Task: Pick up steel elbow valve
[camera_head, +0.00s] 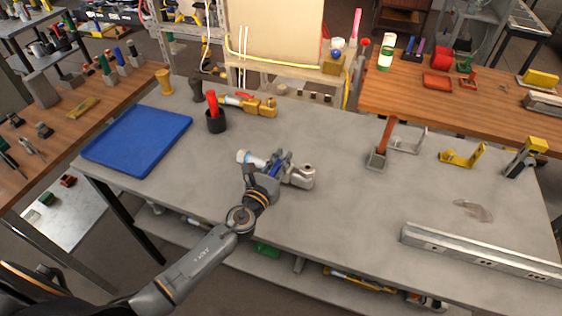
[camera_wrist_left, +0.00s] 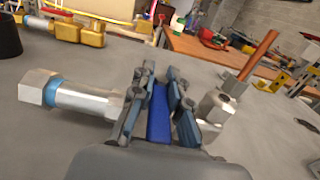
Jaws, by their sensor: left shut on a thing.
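The steel elbow valve (camera_head: 301,176) is in the middle of the grey table in the head view, with a pale threaded end at left and a blue handle. In the left wrist view its hex end and pipe (camera_wrist_left: 85,101) stick out left of the fingers. Its other steel end shows at right. My left gripper (camera_head: 272,172) is shut on the valve from the near side, around the blue handle (camera_wrist_left: 159,115). Whether the valve touches the table is hard to tell. My right gripper is not in view.
The grey table (camera_head: 350,215) has free room around the valve.

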